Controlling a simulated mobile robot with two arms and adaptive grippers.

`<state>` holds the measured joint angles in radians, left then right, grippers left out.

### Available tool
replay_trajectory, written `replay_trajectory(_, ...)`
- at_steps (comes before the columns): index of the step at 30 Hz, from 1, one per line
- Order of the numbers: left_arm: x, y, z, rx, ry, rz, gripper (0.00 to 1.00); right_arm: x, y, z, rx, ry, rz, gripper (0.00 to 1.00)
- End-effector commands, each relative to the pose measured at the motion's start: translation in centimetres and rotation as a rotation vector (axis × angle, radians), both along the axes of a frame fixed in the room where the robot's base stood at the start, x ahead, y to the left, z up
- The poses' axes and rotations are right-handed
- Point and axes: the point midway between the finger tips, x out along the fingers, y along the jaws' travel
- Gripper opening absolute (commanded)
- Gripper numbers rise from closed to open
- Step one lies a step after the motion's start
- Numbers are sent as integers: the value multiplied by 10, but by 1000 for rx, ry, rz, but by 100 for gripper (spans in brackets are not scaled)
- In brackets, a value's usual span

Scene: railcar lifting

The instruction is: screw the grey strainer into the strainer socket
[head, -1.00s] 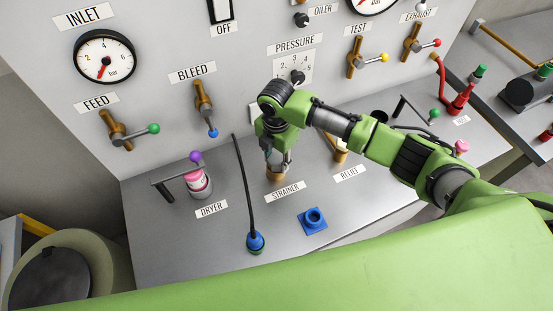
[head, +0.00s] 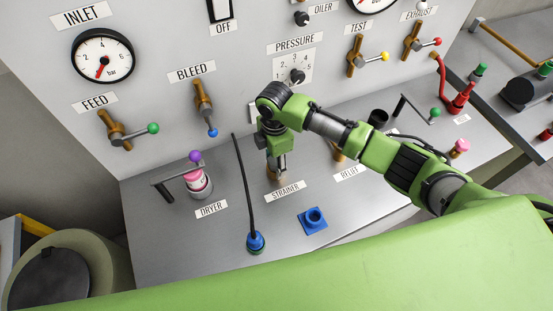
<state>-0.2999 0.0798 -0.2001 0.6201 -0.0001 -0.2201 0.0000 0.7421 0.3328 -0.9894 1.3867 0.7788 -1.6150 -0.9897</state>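My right gripper (head: 276,172) points down at the strainer socket, just behind the STRAINER label (head: 285,191). The strainer socket (head: 271,181) shows only as a small brown part below and beside the fingers. The gripper hides most of it. I cannot clearly make out the grey strainer; any part of it between the fingers is too small and covered to tell from the grey fingers. Whether the fingers are open or shut does not show. My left gripper is not in view.
Left of the gripper stand a black hose with a blue end (head: 255,241) and the DRYER canister (head: 196,183) under a purple-knobbed clamp. A blue square fitting (head: 314,219) lies in front. Brass valve handles and gauges line the upright panel (head: 150,70) behind.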

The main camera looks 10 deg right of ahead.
Motion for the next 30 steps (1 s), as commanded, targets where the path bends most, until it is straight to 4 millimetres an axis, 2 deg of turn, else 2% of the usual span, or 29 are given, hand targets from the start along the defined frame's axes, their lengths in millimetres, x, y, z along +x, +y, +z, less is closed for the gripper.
replay_trajectory(8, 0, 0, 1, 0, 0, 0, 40, 3, -2, 3, -3, -5, 52, 41)
replay_trajectory(30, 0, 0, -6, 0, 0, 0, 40, 4, -3, 3, 3, -9, 1041, 41)
